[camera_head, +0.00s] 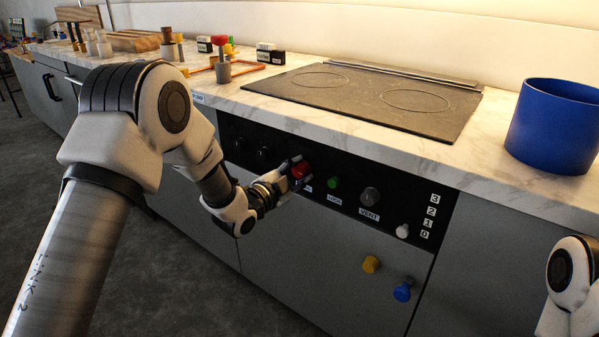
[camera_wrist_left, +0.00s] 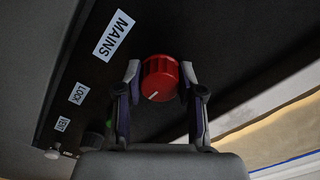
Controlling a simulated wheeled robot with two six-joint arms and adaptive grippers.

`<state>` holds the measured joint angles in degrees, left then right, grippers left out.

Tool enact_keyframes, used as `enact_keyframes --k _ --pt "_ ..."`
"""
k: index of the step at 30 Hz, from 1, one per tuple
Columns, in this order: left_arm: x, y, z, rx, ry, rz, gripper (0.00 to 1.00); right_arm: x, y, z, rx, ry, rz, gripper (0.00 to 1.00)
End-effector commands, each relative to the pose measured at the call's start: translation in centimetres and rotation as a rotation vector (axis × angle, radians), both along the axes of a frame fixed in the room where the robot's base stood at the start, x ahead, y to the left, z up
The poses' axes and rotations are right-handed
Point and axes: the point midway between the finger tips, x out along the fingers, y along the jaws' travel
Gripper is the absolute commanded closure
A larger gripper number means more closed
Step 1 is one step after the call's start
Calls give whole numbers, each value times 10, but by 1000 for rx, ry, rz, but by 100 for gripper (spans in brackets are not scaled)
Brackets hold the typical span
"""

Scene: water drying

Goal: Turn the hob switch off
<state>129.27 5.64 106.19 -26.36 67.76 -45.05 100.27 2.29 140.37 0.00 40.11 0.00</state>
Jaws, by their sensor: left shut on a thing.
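The red knob (camera_head: 301,169) sits on the black control panel (camera_head: 330,165) below the hob (camera_head: 370,97). In the left wrist view the red knob (camera_wrist_left: 160,77) has a white pointer mark toward its lower left, and a MAINS label (camera_wrist_left: 114,35) is beside it. My left gripper (camera_head: 290,181) is at the panel, with a finger on each side of the red knob; it is shut on the knob. The fingers (camera_wrist_left: 161,80) also show in the wrist view. Of my right arm, only a link shows at the lower right; its gripper is out of view.
A green knob (camera_head: 333,183), a grey VENT knob (camera_head: 369,196) and a white knob (camera_head: 402,231) by a number scale are to the right. A blue pot (camera_head: 553,127) stands on the counter.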

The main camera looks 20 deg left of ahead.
Motion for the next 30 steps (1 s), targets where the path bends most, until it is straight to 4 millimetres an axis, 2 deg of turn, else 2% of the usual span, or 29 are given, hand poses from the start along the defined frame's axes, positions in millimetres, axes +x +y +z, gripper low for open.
enact_keyframes --k 13,14,15,25,30 --pt "0 0 0 10 -4 0 97 0 0 0 0 0 0 100" --pt "0 0 0 10 -4 0 52 0 0 0 0 0 0 100" --pt "0 0 0 10 -4 0 37 0 0 0 0 0 0 100" --pt "-1 1 0 8 -3 0 36 0 0 0 0 0 0 100" --pt "-21 9 0 7 -1 2 36 0 0 0 0 0 0 100"
